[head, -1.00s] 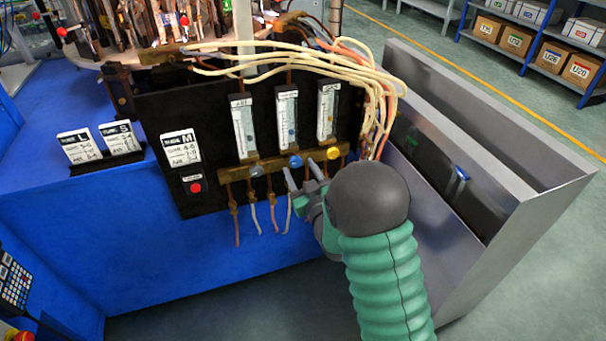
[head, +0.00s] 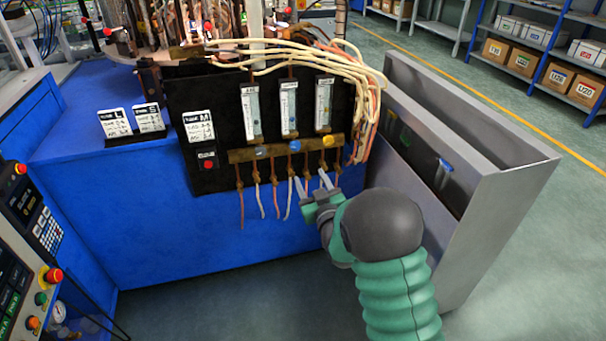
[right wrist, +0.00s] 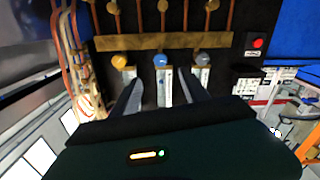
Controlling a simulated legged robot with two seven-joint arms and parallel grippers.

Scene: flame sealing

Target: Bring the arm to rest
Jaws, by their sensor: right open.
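My right gripper (head: 312,182) is open, with nothing seen between its fingers. In the head view it is in front of and below the brass bar with the knobs, close to the hanging hoses. The bar carries a grey knob (head: 262,152), a blue knob (head: 294,146) and a yellow knob (head: 328,141) under three flow meters. In the right wrist view the two spread fingers (right wrist: 160,85) point toward the panel, which appears upside down. The blue knob (right wrist: 160,61) shows between them, apart from the fingertips. My left gripper is not in view.
A grey metal bin (head: 480,215) stands close at the right of my arm. The blue machine body (head: 190,240) is behind the gripper. A control panel (head: 30,240) with buttons is at the left edge. Open floor (head: 240,315) lies in front.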

